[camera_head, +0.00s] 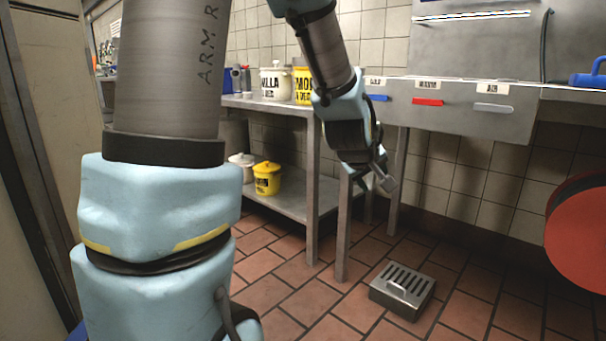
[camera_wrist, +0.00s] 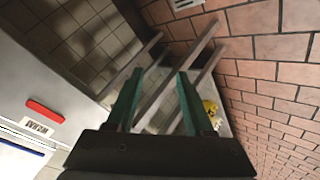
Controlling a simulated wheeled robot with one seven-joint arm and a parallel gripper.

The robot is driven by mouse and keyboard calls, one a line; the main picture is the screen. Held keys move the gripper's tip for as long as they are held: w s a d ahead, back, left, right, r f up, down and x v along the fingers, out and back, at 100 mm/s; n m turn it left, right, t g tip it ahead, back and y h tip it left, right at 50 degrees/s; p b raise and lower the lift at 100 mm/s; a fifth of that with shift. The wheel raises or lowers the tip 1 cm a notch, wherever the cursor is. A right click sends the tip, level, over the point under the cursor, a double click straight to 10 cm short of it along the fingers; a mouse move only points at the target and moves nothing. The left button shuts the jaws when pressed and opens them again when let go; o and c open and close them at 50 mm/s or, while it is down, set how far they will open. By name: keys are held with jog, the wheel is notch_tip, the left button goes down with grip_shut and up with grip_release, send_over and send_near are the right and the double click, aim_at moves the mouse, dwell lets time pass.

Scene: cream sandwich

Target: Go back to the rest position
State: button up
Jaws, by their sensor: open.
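My gripper (camera_head: 380,184) hangs in front of the metal tables in the head view, pointing down and to the right. In the wrist view my gripper (camera_wrist: 157,80) shows two dark green fingers standing apart with nothing between them. It is open and empty. It touches nothing that I can see. My arm's pale blue and grey links fill the left of the head view and hide part of the room.
A metal table (camera_head: 308,110) bears white and yellow tubs. A yellow tub (camera_head: 267,178) stands on its lower shelf. A counter (camera_head: 450,112) has blue, red and white handles. A slotted metal box (camera_head: 402,290) lies on the tiled floor. A red round thing (camera_head: 577,225) is at right.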

jog(key=s+a+f+m+g+y, duration=0.1)
jog(key=s+a+f+g+y, duration=0.15)
jog(key=s+a, duration=0.4)
jog(key=s+a+f+m+g+y, duration=0.1)
jog(key=s+a+f+m+g, duration=0.15)
jog(key=a, duration=0.65)
jog(key=s+a+f+m+g+y, duration=0.1)
jog(key=s+a+f+g, duration=0.1)
jog(key=s+a+f, duration=0.45)
notch_tip(320, 180, up, 41)
jog(key=w+a+p, duration=0.1)
jog(key=w+p, duration=0.1)
jog(key=p, duration=3.6)
jog(key=shift+p, duration=0.35)
